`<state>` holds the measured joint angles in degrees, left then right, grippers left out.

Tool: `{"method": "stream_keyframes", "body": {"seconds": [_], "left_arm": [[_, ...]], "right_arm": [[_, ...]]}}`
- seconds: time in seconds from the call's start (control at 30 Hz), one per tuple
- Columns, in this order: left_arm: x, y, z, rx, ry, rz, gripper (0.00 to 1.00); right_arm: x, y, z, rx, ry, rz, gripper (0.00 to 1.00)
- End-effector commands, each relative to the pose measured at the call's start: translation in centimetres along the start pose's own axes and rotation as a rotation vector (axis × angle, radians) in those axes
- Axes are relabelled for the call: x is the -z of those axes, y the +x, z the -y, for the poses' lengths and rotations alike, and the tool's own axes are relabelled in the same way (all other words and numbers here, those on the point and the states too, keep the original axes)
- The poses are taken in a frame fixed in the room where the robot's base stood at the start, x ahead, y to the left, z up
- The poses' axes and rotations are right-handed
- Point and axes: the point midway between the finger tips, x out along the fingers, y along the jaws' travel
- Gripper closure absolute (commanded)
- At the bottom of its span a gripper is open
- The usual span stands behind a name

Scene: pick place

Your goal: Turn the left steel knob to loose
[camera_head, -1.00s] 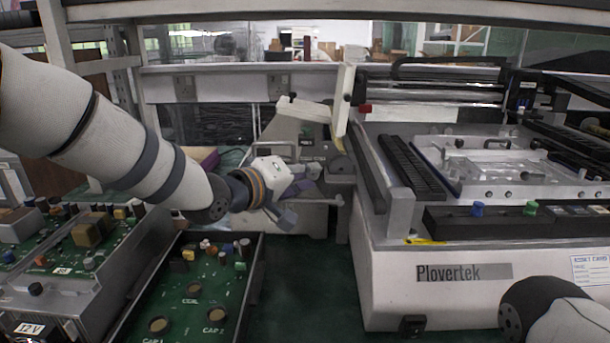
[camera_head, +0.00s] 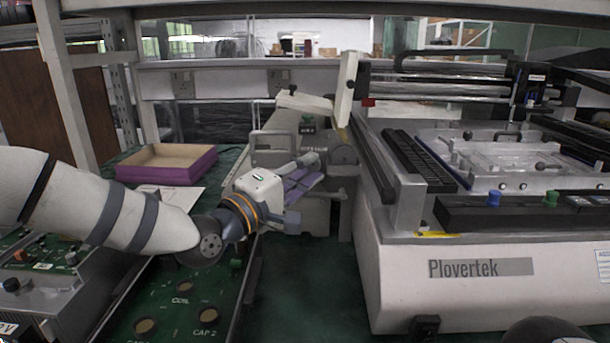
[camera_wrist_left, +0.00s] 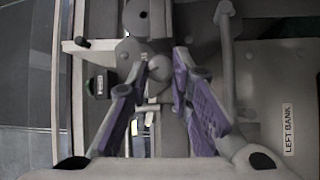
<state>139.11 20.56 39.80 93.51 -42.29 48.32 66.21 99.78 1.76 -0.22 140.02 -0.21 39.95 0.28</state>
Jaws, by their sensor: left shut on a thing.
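The round grey steel knob (camera_wrist_left: 160,68) shows in the left wrist view between my fingertips, on the front of a grey metal unit. My left gripper (camera_wrist_left: 166,62), with purple finger pads, is shut on it, with one finger on each side. In the head view my left gripper (camera_head: 316,172) reaches in from the left to the front of the grey unit (camera_head: 283,150). The fingers hide the held knob there. A "LEFT BANK" label (camera_wrist_left: 287,130) is at the right in the wrist view.
The large white Plovertek machine (camera_head: 480,285) stands close on the right. An open purple-sided tray (camera_head: 168,166) lies behind my left forearm. A green circuit panel (camera_head: 185,300) is below the arm. Some green table is bare in front of the grey unit.

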Motion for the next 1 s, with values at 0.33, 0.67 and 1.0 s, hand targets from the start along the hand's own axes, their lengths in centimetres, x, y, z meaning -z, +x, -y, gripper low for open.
{"method": "stream_keyframes", "body": {"seconds": [0.33, 0.67, 1.0], "left_arm": [[-0.06, -0.01, 0.14, -0.031, -0.044, -0.009, 1.0], [-0.08, 0.0, 0.1, -0.031, -0.044, -0.008, 0.76], [-0.07, -0.02, 0.09, -0.031, -0.043, -0.008, 0.59]], "right_arm": [[-0.14, 0.68, -0.02, -0.001, -0.001, 0.013, 0.6], [-0.14, 0.66, -0.02, -0.001, -0.001, 0.013, 0.6], [-0.14, 0.66, -0.02, -0.001, -0.001, 0.012, 0.6]]}}
